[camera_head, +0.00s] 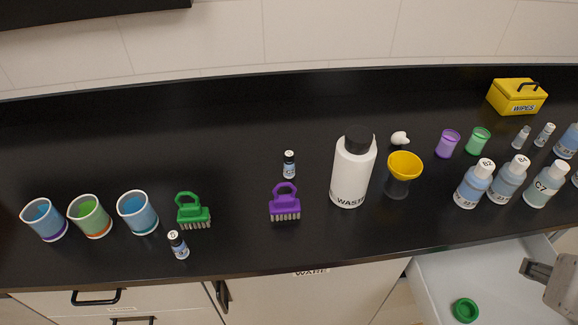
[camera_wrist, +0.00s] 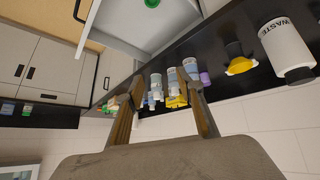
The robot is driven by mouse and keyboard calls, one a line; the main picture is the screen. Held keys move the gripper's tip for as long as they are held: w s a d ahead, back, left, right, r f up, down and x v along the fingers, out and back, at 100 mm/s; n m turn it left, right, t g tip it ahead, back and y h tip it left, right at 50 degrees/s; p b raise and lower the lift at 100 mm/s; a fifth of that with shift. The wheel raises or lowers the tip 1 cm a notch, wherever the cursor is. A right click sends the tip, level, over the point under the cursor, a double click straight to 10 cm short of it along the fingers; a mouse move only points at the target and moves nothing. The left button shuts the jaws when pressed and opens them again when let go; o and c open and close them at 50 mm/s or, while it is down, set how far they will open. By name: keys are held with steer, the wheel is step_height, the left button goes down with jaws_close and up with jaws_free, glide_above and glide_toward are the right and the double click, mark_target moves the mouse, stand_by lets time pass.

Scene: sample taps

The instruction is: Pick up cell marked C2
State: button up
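Several small vials stand on the black counter, but I cannot read C2 on any of them with certainty. Two pale-capped vials (camera_head: 521,137) (camera_head: 544,134) stand at the right. My gripper (camera_head: 535,270) is at the lower right in the head view, apart from all the vials. In the wrist view my gripper (camera_wrist: 170,72) has its fingers spread with nothing held between them.
A white waste bottle (camera_head: 351,175) and a yellow funnel (camera_head: 405,165) stand mid-counter. Purple (camera_head: 285,205) and green (camera_head: 194,213) brushes stand left of them. Labelled bottles (camera_head: 473,185) and a yellow wipes box (camera_head: 516,97) are at the right. An open drawer (camera_head: 430,285) juts out below the counter.

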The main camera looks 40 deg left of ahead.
steer(key=w+a+r+n+t+y, duration=0.1)
steer(key=w+a+n+y, duration=0.1)
steer(key=w+a, duration=0.45)
steer(key=w+a+n+t+y, duration=0.15)
steer(key=w+a, duration=0.25)
steer(key=a, duration=0.5)
steer(key=w+a+r+n+y, duration=0.1)
steer(key=w+a+n+y, duration=0.2)
steer(key=w+a, duration=0.35)
steer(key=s+a+n+y, duration=0.1)
steer(key=a, duration=0.5)
steer(key=s+a+f+n+g+y, duration=0.1)
steer(key=s+a+y, duration=0.1)
steer(key=a, duration=0.4)
steer(key=s+a+f+n+g+y, duration=0.1)
steer(key=a, duration=0.5)
steer(key=shift+s+a+n, duration=0.2)
steer(key=shift+a+n, duration=0.05)
steer(key=s+a+f+n+g+y, duration=0.1)
steer(key=s+a+f+n+g, duration=0.1)
steer(key=s+a+f, duration=0.3)
steer(key=shift+s+a+f+g, duration=0.4)
steer(key=shift+s+f+g, duration=0.3)
steer(key=shift+g, duration=0.05)
